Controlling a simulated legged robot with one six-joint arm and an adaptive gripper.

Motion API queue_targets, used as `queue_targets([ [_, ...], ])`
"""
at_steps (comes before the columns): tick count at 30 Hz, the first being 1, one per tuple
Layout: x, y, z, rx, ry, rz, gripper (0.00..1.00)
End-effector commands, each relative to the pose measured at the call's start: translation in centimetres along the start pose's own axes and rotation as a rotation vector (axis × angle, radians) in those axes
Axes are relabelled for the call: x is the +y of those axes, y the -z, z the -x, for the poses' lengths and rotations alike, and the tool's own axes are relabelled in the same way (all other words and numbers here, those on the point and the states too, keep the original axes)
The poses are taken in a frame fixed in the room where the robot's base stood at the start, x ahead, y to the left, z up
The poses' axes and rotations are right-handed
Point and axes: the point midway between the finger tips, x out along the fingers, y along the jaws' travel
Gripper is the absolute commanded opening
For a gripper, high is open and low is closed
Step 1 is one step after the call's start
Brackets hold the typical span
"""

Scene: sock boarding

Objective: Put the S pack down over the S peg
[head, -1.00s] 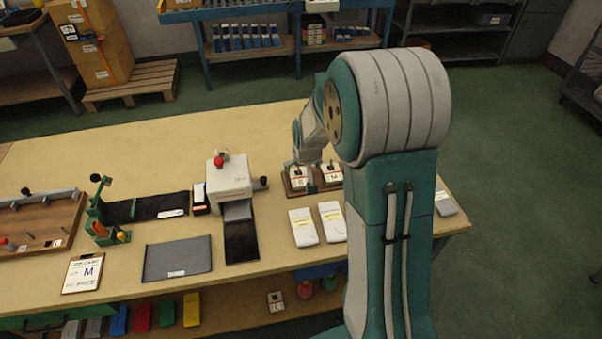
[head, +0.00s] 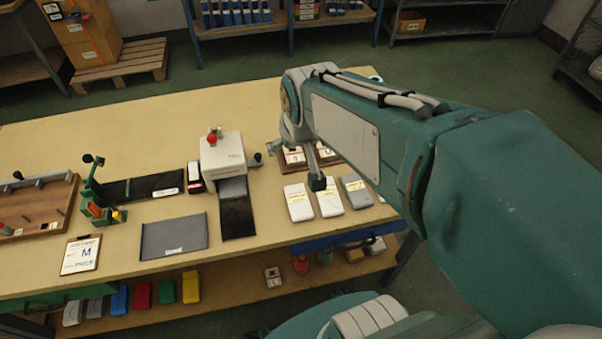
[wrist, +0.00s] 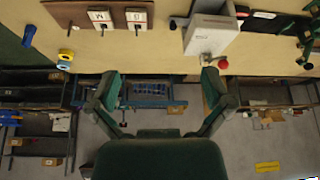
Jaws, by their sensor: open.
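Two white packs, one at left (head: 299,203) and one in the middle (head: 329,203), lie flat on the table beside a grey pack (head: 356,192). Their yellow labels are too small to read, so I cannot tell which is S. The brown peg board (head: 309,168) is just behind them, with an S card (head: 293,156) at left and an M card (head: 325,153) at right. In the wrist view my gripper (wrist: 161,82) is open and empty.
A white machine (head: 222,155) with a red knob stands left of the board. A dark grey mat (head: 174,237) and an M order card (head: 81,255) lie farther left. The table (head: 150,105) is clear at the back. Colored bins (head: 166,291) sit on the shelf below.

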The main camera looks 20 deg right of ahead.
Motion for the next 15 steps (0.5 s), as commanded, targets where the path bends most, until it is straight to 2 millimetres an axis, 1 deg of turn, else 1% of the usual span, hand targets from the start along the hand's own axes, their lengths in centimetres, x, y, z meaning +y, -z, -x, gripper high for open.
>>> queue_targets([
  [1, -0.4, -1.2, 1.5, 0.014, 0.006, 0.012, 1.0],
  [3, -0.9, -2.9, 3.1, 0.021, 0.012, 0.025, 1.0],
  [6, -1.4, -5.3, 4.9, 0.032, 0.022, 0.043, 1.0],
  [10, -1.8, -7.8, 6.3, 0.039, 0.031, 0.06, 1.0],
  [12, -1.8, -8.5, 6.7, 0.04, 0.033, 0.065, 1.0],
  [15, -1.9, -9.0, 6.9, 0.04, 0.035, 0.069, 1.0],
])
